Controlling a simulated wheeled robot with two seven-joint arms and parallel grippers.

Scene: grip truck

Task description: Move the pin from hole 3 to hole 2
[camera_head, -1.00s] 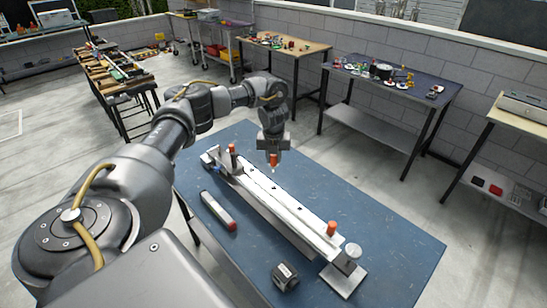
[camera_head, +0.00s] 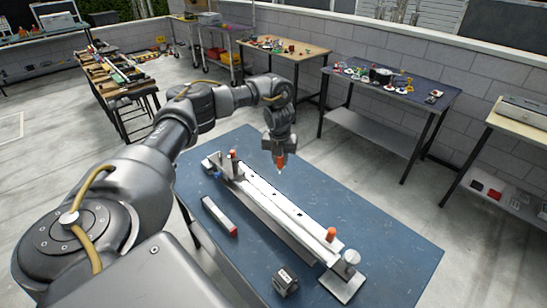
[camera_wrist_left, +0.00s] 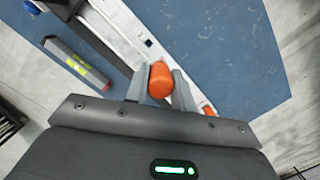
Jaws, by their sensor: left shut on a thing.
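My left gripper (camera_head: 279,160) is shut on an orange-topped pin (camera_head: 281,161), just above the far edge of the white rail. In the left wrist view the orange pin head (camera_wrist_left: 161,80) sits between the two grey fingers. The white rail (camera_head: 266,205) lies across the blue table and has a row of small dark holes. One orange pin (camera_head: 233,155) stands at the rail's far left end, and another (camera_head: 331,234) stands near its right end. Which hole has which number cannot be read. My right gripper is out of view.
The blue table (camera_head: 400,240) is clear to the right of the rail. A grey bar with a red end (camera_head: 219,215) and a dark box-like item (camera_head: 285,281) lie on the near side. Other benches stand behind.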

